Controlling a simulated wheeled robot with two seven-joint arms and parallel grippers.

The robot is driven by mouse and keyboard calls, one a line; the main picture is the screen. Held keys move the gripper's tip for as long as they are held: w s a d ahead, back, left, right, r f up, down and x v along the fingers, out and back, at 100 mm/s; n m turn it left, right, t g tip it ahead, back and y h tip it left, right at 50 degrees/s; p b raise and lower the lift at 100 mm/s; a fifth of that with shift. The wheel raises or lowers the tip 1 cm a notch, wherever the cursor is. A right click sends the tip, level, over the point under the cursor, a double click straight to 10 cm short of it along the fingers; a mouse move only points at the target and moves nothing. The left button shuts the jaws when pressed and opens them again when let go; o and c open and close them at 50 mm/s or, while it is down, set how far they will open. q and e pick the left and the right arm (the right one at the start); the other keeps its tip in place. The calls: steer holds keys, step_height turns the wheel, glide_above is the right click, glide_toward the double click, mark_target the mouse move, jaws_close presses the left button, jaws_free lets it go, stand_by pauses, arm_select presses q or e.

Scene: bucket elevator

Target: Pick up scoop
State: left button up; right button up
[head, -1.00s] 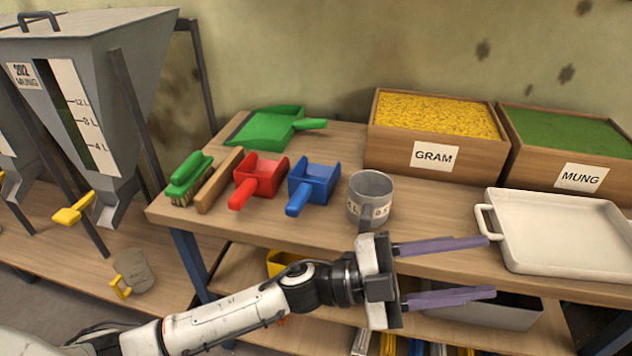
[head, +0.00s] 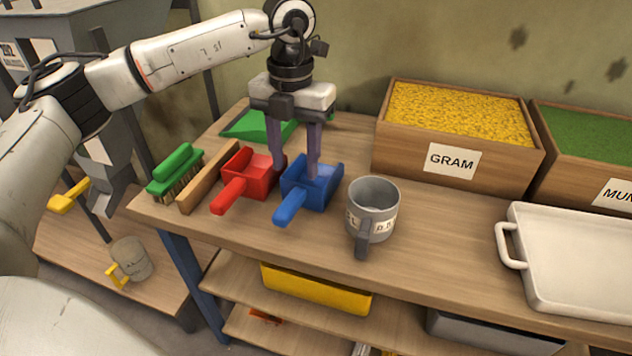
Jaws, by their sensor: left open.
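A red scoop (head: 236,186) and a blue scoop (head: 297,198) lie side by side on the wooden table, handles toward the front. My left gripper (head: 295,172) points down with its two purple fingers apart and nothing between them. One finger comes down at the right edge of the red scoop. The other comes down at the blue scoop's bowl; I cannot tell whether either touches. My right gripper is not in view.
A grey measuring mug (head: 372,215) stands just right of the blue scoop. A wooden block (head: 210,178), a green brush (head: 176,172) and a green dustpan (head: 258,126) lie left and behind. The GRAM box (head: 455,160) and a white tray (head: 575,260) are at the right.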

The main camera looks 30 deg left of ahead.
mark_target(297, 191)
arm_select(q)
steer(key=f, duration=0.1)
steer(key=s+f, duration=0.1)
steer(key=f, duration=0.1)
steer(key=shift+f, duration=0.1)
steer(key=f, duration=0.5)
steer(key=shift+d+f, duration=0.35)
steer(key=shift+c, duration=0.2)
jaws_close()
